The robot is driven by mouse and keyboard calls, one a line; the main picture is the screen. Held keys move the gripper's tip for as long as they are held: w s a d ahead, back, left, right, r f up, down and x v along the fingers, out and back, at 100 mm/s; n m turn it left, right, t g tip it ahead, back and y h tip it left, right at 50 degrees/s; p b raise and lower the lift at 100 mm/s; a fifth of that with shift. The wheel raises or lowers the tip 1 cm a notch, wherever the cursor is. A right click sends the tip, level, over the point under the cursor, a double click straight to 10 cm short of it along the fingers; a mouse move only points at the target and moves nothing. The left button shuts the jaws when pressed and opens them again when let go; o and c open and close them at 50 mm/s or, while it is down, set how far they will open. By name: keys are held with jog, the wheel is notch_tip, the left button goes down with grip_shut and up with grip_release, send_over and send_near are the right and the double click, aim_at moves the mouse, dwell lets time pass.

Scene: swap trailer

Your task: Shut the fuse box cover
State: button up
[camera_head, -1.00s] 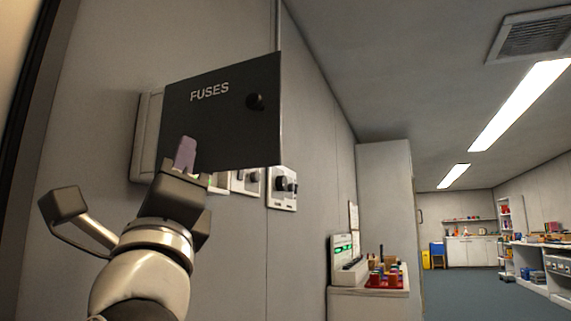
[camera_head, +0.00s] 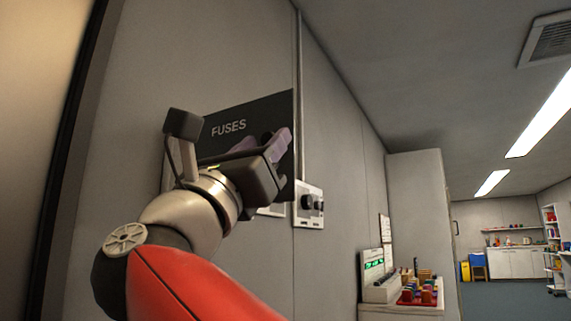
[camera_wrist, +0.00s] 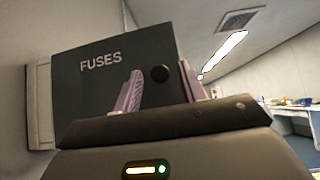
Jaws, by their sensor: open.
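The fuse box cover (camera_head: 228,127) is a dark panel marked FUSES and stands swung out from the wall. It also shows in the wrist view (camera_wrist: 95,90), with a round black knob (camera_wrist: 159,73) near its right side. The pale fuse box (camera_wrist: 38,105) shows behind the cover's left edge; its inside is hidden. My gripper (camera_head: 264,143) is open and empty, in front of the cover's lower right part. Its purple fingers (camera_wrist: 160,88) appear on either side of the knob in the wrist view. I cannot tell whether they touch the cover. The knob is hidden in the head view.
A wall switch panel with dark knobs (camera_head: 310,204) is just right of the cover. A counter (camera_head: 400,311) with a green-lit device (camera_head: 374,265) and a red tray of small items (camera_head: 420,300) stands further right. The aisle beyond looks clear.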

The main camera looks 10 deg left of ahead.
grip_shut()
dwell(0.3)
jog(key=shift+w+d, duration=0.1)
